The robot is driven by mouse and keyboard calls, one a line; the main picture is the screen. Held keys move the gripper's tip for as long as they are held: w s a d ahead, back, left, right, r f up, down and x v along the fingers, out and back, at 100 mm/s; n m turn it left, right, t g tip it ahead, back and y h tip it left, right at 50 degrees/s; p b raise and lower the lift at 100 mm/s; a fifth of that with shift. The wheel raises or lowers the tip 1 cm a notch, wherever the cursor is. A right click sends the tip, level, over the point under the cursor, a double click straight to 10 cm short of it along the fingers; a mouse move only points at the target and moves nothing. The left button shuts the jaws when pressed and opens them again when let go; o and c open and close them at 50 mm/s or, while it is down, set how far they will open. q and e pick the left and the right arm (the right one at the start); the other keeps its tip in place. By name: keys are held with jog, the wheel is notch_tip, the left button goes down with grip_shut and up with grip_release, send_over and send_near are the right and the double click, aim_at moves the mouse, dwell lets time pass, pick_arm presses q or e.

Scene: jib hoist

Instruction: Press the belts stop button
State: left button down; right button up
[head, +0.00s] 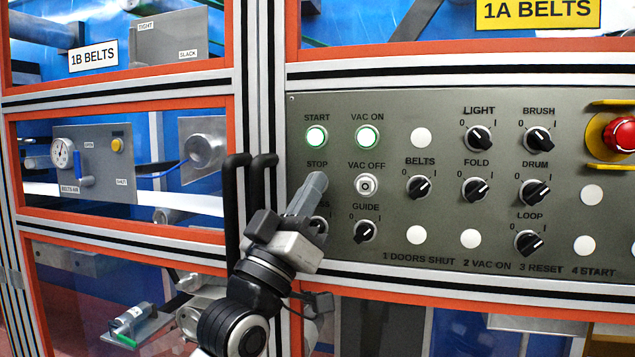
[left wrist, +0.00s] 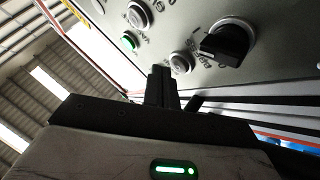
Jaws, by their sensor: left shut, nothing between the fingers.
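The grey control panel (head: 390,255) has a STOP label (head: 317,164) under the lit green START button (head: 316,137). The stop button below that label is hidden behind my left gripper (head: 317,181). The gripper is shut and empty, its fingers pointing up at that spot; I cannot tell whether the tips touch the panel. My right gripper is not in view.
The VAC OFF button (head: 366,185) and lit VAC ON button (head: 367,137) are just right of the fingers. A GUIDE knob (head: 365,231) is lower right. A black handle (head: 236,205) stands out to the left. A red emergency knob (head: 622,135) is at the far right.

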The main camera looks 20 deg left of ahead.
pick_arm(q)
jog(key=shift+w+a+f+y, duration=0.1)
jog(key=shift+a+f+y, duration=0.2)
jog(key=shift+a+f, duration=0.35)
jog(key=shift+d+f+n, duration=0.1)
jog(key=shift+n, duration=0.2)
jog(key=shift+s+a+p, duration=0.2)
jog(key=shift+s+p, duration=0.4)
jog(key=shift+s, duration=1.9)
